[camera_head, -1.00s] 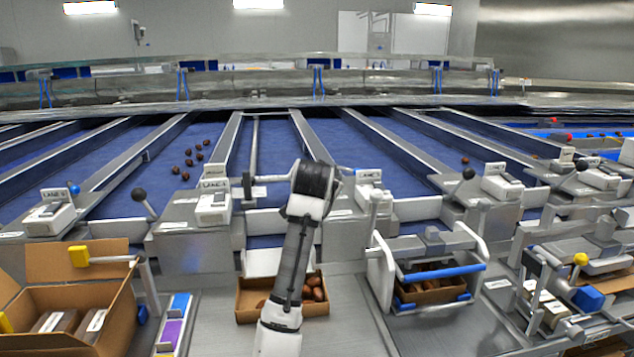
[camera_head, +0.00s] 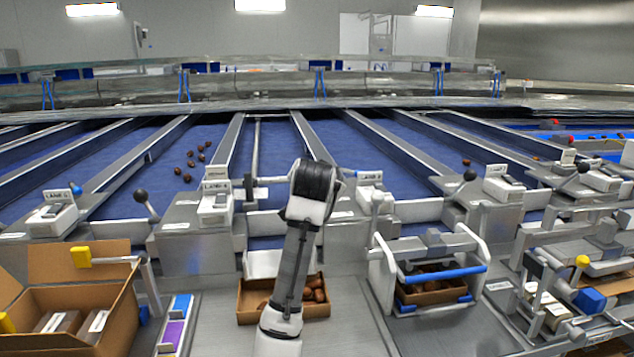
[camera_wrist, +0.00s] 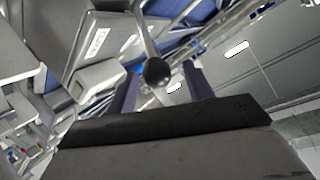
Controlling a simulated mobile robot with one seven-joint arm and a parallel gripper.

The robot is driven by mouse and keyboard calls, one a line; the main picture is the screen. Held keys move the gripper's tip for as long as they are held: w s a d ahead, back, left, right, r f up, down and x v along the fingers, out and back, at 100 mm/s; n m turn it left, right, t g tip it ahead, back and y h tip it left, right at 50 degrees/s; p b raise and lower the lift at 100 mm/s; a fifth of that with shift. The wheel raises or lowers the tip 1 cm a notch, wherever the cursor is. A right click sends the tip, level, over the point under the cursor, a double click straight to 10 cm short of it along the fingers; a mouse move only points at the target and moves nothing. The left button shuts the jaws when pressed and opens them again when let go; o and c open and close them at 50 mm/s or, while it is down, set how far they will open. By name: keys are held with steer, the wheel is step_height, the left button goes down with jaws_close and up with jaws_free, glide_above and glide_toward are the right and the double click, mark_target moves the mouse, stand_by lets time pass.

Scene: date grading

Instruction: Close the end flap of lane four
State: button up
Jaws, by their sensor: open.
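A lane label box (camera_head: 215,207), whose label seems to read lane 4, stands on a grey block left of my arm. A pale plate (camera_head: 266,223) crosses the lane end beside it, partly behind my arm; I cannot tell how far the flap is closed. In the wrist view, a black ball knob (camera_wrist: 158,72) on a metal lever (camera_wrist: 146,36) lies between my open gripper's (camera_wrist: 163,78) two dark fingers, near their tips. I cannot tell whether they touch it. My wrist hides the fingers and this lever in the head view.
A carton of dates (camera_head: 317,311) stands below the lane, partly behind my arm. Another black-knobbed lever (camera_head: 140,195) stands to the left. A white frame with a blue bar (camera_head: 445,274) stands right. An open carton (camera_head: 105,297) is at front left.

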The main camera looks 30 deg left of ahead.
steer(key=p+v, duration=0.1)
steer(key=v, duration=1)
